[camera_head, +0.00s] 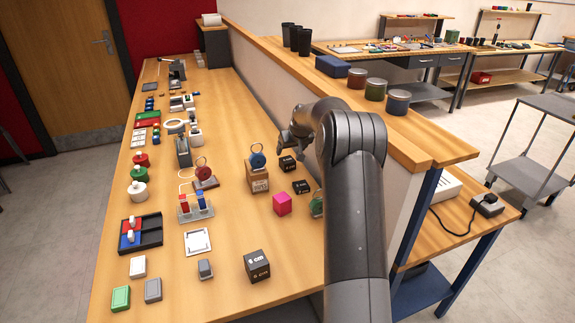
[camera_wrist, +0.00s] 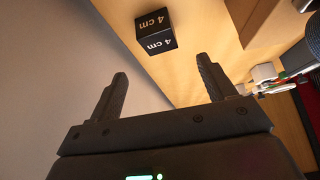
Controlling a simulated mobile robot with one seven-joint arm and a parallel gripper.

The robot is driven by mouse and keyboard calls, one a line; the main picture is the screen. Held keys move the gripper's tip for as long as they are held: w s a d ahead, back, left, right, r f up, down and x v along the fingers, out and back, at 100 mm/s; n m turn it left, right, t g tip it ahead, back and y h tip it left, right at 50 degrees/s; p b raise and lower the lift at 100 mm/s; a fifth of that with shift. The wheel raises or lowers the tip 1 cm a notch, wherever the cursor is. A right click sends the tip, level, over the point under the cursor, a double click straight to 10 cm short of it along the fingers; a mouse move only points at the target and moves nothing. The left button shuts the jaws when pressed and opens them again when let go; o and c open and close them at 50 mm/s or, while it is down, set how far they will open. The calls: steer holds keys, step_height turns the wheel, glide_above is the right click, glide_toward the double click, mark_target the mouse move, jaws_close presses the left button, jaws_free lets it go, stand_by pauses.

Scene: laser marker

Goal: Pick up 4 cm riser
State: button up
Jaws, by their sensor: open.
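The 4 cm riser (camera_wrist: 155,34) is a black cube with white "4 cm" lettering. In the head view two small black cubes stand near the partition, a farther one (camera_head: 287,163) and a nearer one (camera_head: 301,187). Their labels are too small to tell which is the 4 cm one. My gripper (camera_head: 290,143) shows there beside the partition, partly hidden by my arm.
A larger black 5 cm cube (camera_head: 257,266) stands at the front. A pink cube (camera_head: 282,204), a brown block (camera_head: 258,180) with a round blue-faced item on it, and a green item (camera_head: 317,205) are near. The partition (camera_head: 262,75) bounds the bench on the right.

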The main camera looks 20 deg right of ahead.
mark_target(288, 160)
steer(key=x, duration=0.4)
steer(key=shift+f, duration=0.1)
steer(key=shift+s+x, duration=0.25)
steer(key=shift+x, duration=2.45)
steer(key=shift+f, duration=0.15)
steer(key=shift+c, duration=0.5)
steer(key=c, duration=1.2)
